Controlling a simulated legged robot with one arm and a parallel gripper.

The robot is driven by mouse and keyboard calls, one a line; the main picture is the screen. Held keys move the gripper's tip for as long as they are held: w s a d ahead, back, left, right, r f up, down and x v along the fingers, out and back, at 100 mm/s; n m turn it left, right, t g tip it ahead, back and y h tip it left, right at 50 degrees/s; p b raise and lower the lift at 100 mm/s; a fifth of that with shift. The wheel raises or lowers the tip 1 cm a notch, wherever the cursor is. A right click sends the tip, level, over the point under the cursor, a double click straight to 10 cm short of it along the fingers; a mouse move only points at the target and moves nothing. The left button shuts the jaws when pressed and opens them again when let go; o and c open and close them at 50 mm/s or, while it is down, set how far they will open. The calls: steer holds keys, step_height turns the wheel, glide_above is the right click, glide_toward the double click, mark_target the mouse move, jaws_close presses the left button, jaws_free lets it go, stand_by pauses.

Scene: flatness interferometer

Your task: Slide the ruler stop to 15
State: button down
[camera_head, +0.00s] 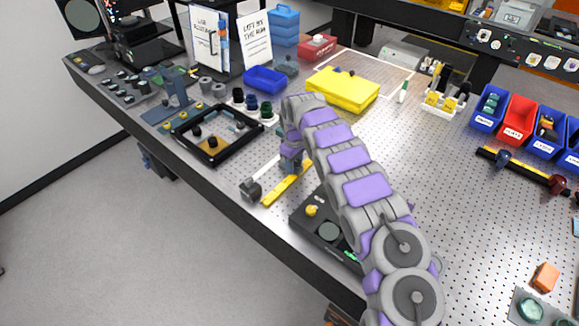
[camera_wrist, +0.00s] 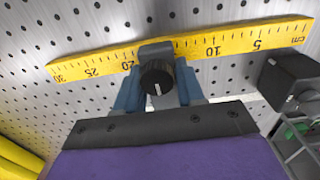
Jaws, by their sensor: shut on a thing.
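The yellow ruler (camera_head: 283,188) lies on the perforated bench top near its front edge. In the wrist view the ruler (camera_wrist: 80,66) runs across the picture, with 25 and 30 at the left and 5 and 10 at the right. The dark stop (camera_wrist: 156,50), with a black round knob bearing a white line, sits across the ruler between the printed 20 and 10, hiding the marks under it. My gripper (camera_wrist: 157,85) is shut on the stop, its blue fingers on either side of the knob. In the head view my gripper (camera_head: 291,160) hides the stop.
A dark block (camera_head: 251,189) stands beside the ruler's low end. A dark device (camera_head: 329,231) with a round plate is close to my arm. A black square frame (camera_head: 217,134) lies to the left. A yellow case (camera_head: 343,90) lies behind.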

steer(key=shift+w, duration=0.2)
steer(key=shift+d, duration=0.2)
steer(key=c, duration=0.7)
jaws_free()
steer(key=shift+r, duration=0.1)
steer(key=shift+w+a+r+p, duration=0.1)
steer(key=shift+r+p, duration=0.65)
steer(key=shift+r, duration=3.5)
steer(key=shift+w+r+p, duration=0.1)
steer(key=shift+r+p, duration=0.6)
steer(key=shift+r, duration=3.55)
steer(key=shift+s+r, duration=0.1)
